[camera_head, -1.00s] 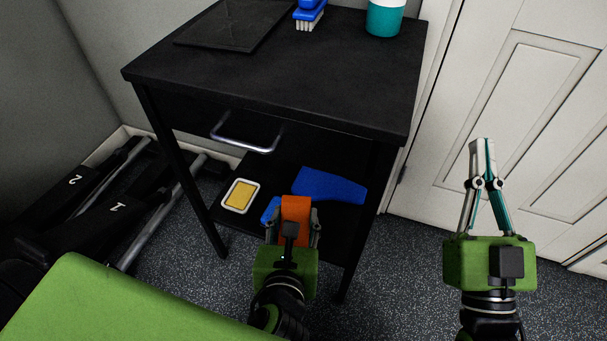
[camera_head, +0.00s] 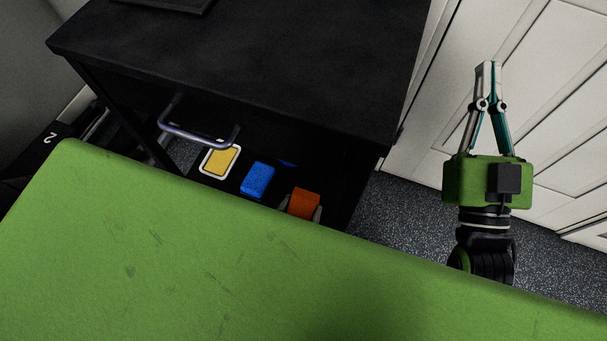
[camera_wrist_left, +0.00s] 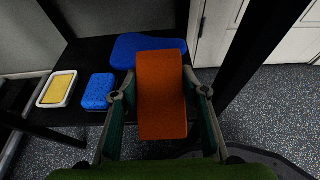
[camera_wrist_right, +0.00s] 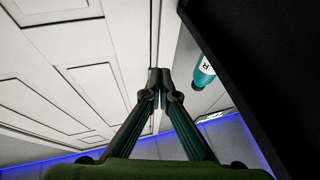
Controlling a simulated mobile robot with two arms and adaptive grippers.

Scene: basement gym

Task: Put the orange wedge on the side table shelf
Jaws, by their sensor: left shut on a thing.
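The orange wedge (camera_head: 304,203) is held in my left gripper (camera_head: 300,212), mostly hidden by my green body in the head view. In the left wrist view the wedge (camera_wrist_left: 162,95) stands between the two fingers of my left gripper (camera_wrist_left: 162,98), which is shut on it. It is at the front edge of the black side table shelf (camera_wrist_left: 85,55), covering part of it; whether it touches the shelf I cannot tell. My right gripper (camera_head: 488,68) is shut and empty, in front of the white door, right of the side table (camera_head: 260,50).
On the shelf are a yellow sponge in a white tray (camera_wrist_left: 58,89), a blue sponge (camera_wrist_left: 97,91) and a flat blue thing (camera_wrist_left: 125,48) behind the wedge. A black table leg (camera_wrist_left: 255,50) stands right of the wedge.

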